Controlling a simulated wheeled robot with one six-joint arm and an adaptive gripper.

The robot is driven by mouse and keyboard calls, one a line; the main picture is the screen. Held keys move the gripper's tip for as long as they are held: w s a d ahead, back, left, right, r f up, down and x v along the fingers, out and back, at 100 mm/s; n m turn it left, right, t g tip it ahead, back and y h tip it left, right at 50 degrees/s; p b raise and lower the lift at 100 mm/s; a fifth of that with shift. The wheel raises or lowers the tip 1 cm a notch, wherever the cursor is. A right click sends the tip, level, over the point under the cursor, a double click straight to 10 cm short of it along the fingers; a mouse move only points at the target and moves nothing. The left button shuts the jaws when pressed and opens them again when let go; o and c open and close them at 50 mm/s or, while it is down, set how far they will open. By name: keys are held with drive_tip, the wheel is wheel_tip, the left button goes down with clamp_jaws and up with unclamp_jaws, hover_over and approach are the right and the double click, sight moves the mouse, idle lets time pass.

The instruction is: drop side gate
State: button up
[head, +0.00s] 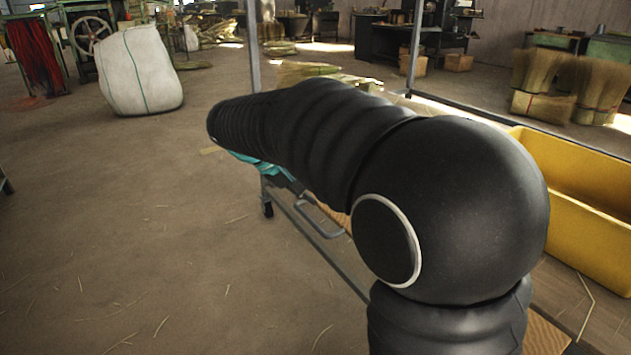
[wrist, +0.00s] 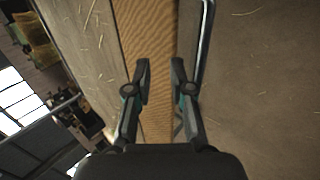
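A cart with a metal frame stands under my arm in the head view. Its near side carries a grey bar handle (head: 320,217) above a long rail (head: 320,245). I cannot tell which part is the side gate. The wrist view shows a tan ribbed deck or panel (wrist: 150,25) and, to its right, a shiny bent metal tube (wrist: 206,45). My gripper (wrist: 161,65) is open, its two fingers apart over the tan panel, left of the tube. Nothing shows between the fingers. In the head view my arm hides most of the cart and nearly all of the gripper.
A yellow bin (head: 585,225) stands at the right. Metal posts (head: 253,45) rise behind my arm. A white sack (head: 140,72) stands at the back left, and straw bundles (head: 570,85) at the back right. The floor at the left is open, with loose straws.

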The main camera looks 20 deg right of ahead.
drive_tip(key=shift+o, duration=0.3)
drive_tip(key=shift+a+r, duration=0.15)
drive_tip(key=shift+a, duration=0.15)
drive_tip(key=v, duration=1.2)
drive_tip(key=shift+c, duration=0.2)
